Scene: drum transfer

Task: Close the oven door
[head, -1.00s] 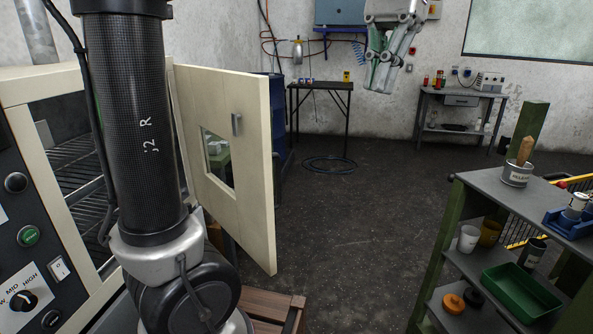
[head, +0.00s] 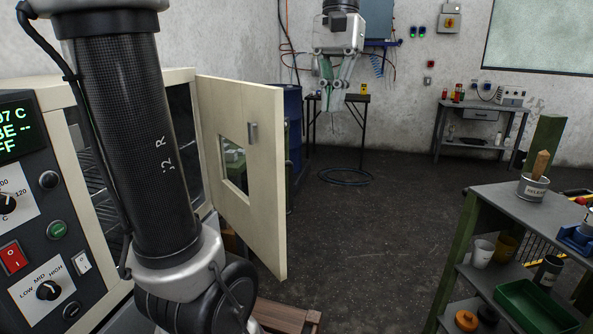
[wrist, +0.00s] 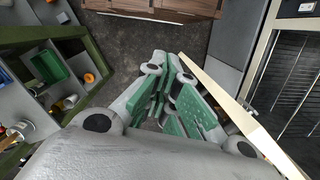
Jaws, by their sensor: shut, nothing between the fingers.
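In the wrist view the door (wrist: 215,85) shows nearly edge-on, beside the open oven's racks (wrist: 290,85). My gripper (head: 333,106) is shut and empty, pointing down, beyond and to the right of the door in the head view. In the wrist view its green-padded fingers (wrist: 170,75) are left of the door edge. I cannot tell whether they touch it; the head view shows a gap.
A grey shelf cart (head: 500,215) with cups, a green bin (head: 535,305) and a tin stands at the right. A blue drum (head: 292,120) and a dark table are behind the door. A wooden pallet (head: 285,314) lies low in front. The middle floor is clear.

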